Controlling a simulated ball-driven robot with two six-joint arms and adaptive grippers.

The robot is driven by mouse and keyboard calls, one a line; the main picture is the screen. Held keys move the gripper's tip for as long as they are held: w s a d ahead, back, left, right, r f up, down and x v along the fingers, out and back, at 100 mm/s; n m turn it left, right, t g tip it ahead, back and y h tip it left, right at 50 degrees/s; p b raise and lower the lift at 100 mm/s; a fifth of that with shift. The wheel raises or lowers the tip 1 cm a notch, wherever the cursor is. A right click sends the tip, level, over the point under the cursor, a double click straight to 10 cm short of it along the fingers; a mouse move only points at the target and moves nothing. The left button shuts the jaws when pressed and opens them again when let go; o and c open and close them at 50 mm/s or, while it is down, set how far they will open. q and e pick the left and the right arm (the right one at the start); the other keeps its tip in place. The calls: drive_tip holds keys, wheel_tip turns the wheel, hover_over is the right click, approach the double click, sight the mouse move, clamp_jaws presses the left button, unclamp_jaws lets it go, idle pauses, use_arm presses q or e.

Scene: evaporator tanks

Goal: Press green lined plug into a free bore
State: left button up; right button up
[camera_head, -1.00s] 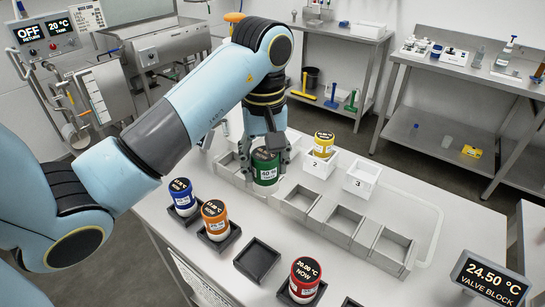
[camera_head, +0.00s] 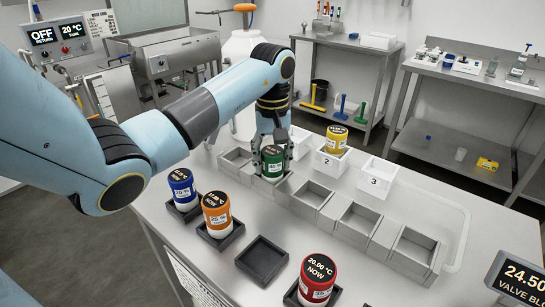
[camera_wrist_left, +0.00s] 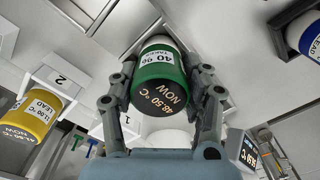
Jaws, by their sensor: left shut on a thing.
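The green lined plug (camera_head: 273,158) is held between the fingers of my left gripper (camera_head: 271,163). It stands roughly upright at the second bore from the left (camera_head: 288,181) of the grey metal block. Its lower end is hidden by the bore wall and fingers, so I cannot tell its depth. In the left wrist view the plug (camera_wrist_left: 163,72) shows a white label and a dark top reading NOW, with a finger on each side. Other bores look empty: the far left one (camera_head: 237,157), the third (camera_head: 311,194), the fourth (camera_head: 357,219) and the rightmost (camera_head: 413,243). My right gripper is not in view.
White box 2 (camera_head: 327,166) holds a yellow plug (camera_head: 337,138); box 3 (camera_head: 374,182) is beside it. Blue (camera_head: 181,186), orange (camera_head: 215,211) and red (camera_head: 318,278) plugs stand in dark trays in front. One dark tray (camera_head: 262,262) is empty.

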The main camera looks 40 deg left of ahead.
use_arm(q)
drive_tip(key=shift+f, duration=0.1)
drive_tip(key=shift+f, duration=0.1)
drive_tip(key=o, duration=1.3)
drive_tip(key=shift+o, duration=0.2)
wheel_tip(320, 180, up, 7)
drive_tip(key=shift+w+r+b, duration=0.1)
drive_tip(key=shift+r+b, duration=0.05)
drive_tip(key=shift+b, duration=0.2)
wheel_tip(320, 180, up, 5)
drive_tip(key=p, duration=0.5)
